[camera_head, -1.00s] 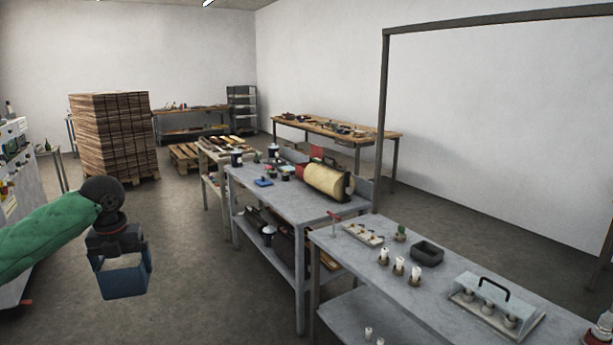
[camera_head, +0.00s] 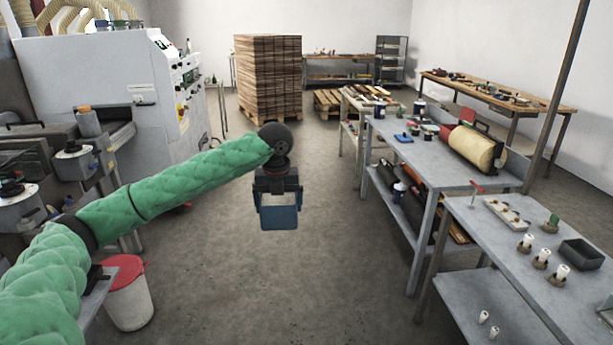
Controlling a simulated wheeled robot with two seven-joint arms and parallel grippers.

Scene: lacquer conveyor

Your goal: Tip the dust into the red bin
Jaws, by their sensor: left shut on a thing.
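My left gripper (camera_head: 278,188) hangs down at the end of my green-sleeved arm, in the middle of the view. It is shut on a blue box-like container (camera_head: 281,219), held in the air above the open floor. Pale grey shows in the upper part of the container; I cannot tell whether this is dust. A whitish bin with a red top (camera_head: 127,297) stands on the floor at the lower left, beside my arm and well left of the container. Whether the red top is open or closed is unclear. My right gripper is out of view.
A large white machine (camera_head: 98,72) stands at the left. A stack of brown boards (camera_head: 268,78) stands on a pallet at the back. Grey tables (camera_head: 455,150) with cans, a yellow roller and white candle-like pieces line the right. The floor between is clear.

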